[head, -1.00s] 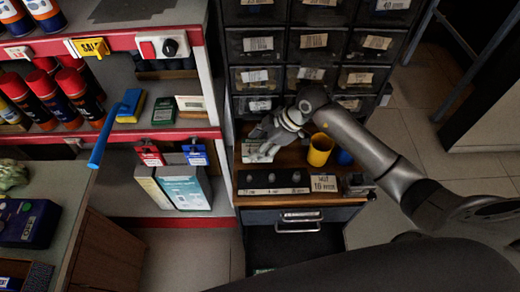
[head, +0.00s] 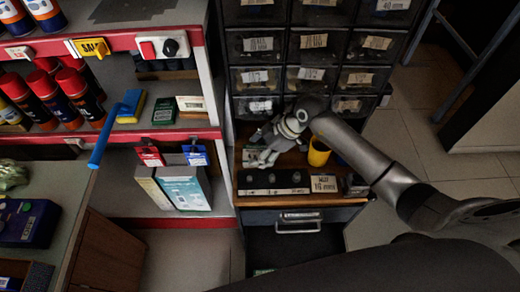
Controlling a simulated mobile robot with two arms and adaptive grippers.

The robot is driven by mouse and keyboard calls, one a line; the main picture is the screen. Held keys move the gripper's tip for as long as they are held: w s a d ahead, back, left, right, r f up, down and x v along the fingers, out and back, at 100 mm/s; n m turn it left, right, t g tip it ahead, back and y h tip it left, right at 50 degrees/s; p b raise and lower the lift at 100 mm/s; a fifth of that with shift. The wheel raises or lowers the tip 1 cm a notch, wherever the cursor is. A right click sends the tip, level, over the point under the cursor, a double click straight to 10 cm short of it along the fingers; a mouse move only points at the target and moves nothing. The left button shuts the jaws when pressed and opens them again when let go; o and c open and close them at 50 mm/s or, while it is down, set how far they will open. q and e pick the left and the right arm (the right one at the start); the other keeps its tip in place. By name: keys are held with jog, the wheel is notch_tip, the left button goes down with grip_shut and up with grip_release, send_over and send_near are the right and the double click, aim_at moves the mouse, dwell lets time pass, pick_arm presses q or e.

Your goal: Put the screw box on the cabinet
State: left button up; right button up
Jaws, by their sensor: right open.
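The wooden-topped cabinet (head: 241,180) stands at the centre, with an open drawer below its top. A small pale box with some green on it (head: 249,155), likely the screw box, lies at the left of this top. My right gripper (head: 262,160) is open just above or beside this box and hides part of it. I cannot tell whether the fingers touch it. My left gripper is out of view.
A yellow cup (head: 318,153) stands close to the right of my wrist. A dark block with knobs (head: 272,191) and a labelled box (head: 324,184) line the front edge. Small drawers (head: 313,76) rise behind. A red-edged shelf (head: 180,137) stands left.

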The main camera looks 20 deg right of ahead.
jog(key=v, duration=1.2)
jog(key=shift+p, duration=0.3)
jog(key=shift+a, duration=0.1)
